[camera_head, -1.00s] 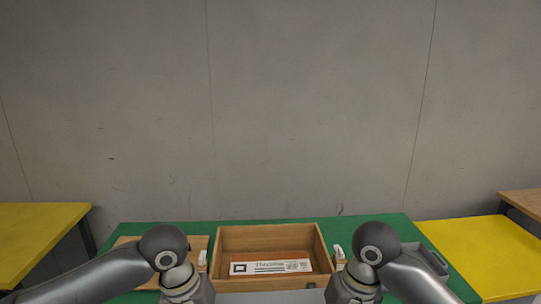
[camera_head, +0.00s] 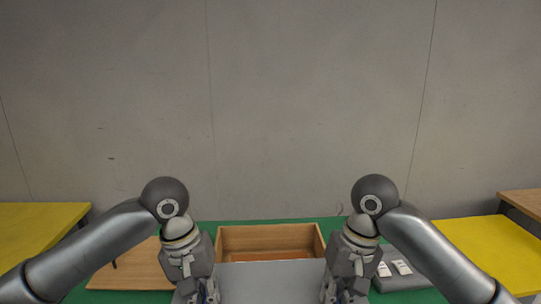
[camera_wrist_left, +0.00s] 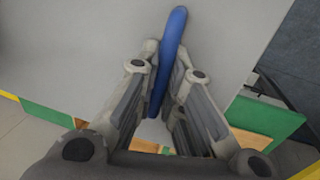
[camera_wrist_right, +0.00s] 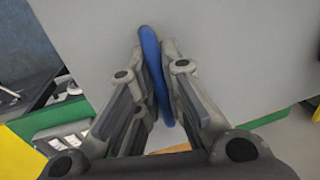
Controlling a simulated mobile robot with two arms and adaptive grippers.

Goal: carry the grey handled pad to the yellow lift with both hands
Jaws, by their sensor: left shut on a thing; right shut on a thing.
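The grey pad (camera_head: 268,284) shows at the bottom middle of the head view, between my two grippers, and hides the front of a wooden box. A blue handle (camera_wrist_left: 176,28) of it runs between the fingers of my left gripper (camera_wrist_left: 168,62), which is shut on it. Another blue handle (camera_wrist_right: 150,42) lies between the fingers of my right gripper (camera_wrist_right: 155,62), shut on it. In the head view my left gripper (camera_head: 203,294) and right gripper (camera_head: 341,294) are at the pad's sides. Yellow surfaces stand at right (camera_head: 490,248) and left (camera_head: 38,220); I cannot tell which is the lift.
The wooden box (camera_head: 270,229) stands on a green table (camera_head: 205,226) beyond the pad. A wooden board (camera_head: 128,268) lies at left. A grey tray (camera_head: 402,284) with white items is at right, partly behind my right arm. A grey wall closes the back.

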